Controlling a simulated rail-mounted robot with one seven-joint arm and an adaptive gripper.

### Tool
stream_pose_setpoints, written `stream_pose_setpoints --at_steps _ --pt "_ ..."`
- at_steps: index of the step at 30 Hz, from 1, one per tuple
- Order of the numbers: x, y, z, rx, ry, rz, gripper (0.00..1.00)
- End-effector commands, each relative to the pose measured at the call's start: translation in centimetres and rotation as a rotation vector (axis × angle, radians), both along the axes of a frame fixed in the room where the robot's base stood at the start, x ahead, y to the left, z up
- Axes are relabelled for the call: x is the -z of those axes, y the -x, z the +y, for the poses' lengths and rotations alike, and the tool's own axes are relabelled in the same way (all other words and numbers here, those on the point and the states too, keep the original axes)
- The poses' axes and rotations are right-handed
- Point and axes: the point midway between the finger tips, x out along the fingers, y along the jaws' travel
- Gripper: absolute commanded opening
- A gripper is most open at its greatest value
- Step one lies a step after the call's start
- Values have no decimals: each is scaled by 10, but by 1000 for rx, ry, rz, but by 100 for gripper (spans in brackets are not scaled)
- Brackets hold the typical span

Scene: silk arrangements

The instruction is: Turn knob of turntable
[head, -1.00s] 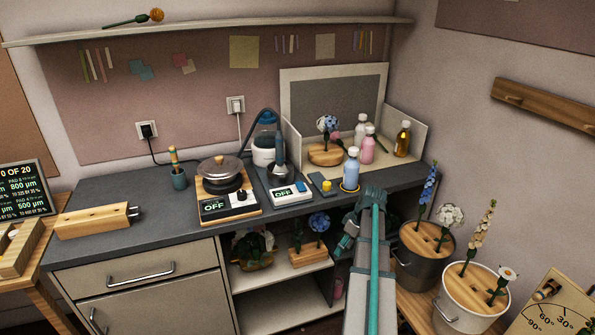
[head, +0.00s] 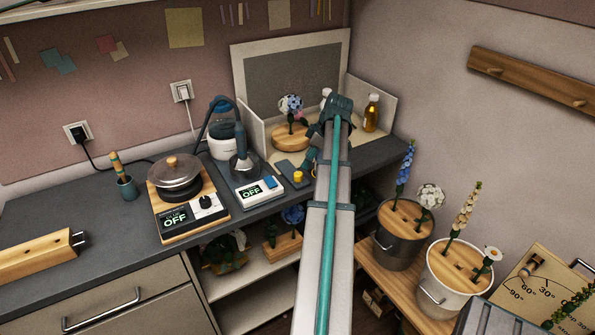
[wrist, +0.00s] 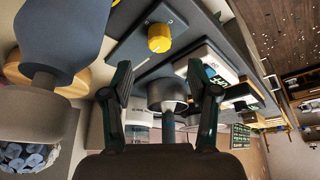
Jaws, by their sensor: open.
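The yellow knob (head: 298,177) stands on a dark flat base (head: 289,168) near the bench's front edge, beside the display box. In the wrist view the yellow knob (wrist: 160,38) is upper centre, beyond the fingertips and apart from them. A round wooden disc (head: 290,141) with a flower stands in the display box; I cannot tell whether it is the turntable. My gripper (head: 336,112) is above the front of the display box, to the right of the knob and untouching. In the wrist view my gripper (wrist: 158,78) has its fingers spread and empty.
A large blue-grey bottle shape (wrist: 60,35) is close on the left of the wrist view. An amber bottle (head: 371,114) stands in the display box (head: 240,80). A white controller (head: 250,192) and a hot plate (head: 172,228) lie left of the knob.

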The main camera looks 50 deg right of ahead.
Motion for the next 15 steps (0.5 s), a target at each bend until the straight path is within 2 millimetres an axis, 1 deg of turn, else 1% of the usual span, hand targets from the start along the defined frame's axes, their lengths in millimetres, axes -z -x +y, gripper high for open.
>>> stream_pose_setpoints --at_steps 3,9,15 --pt "17 -8 4 -1 -2 2 60" --pt "46 -18 8 0 -3 2 60" --pt "65 -26 11 0 0 1 60"
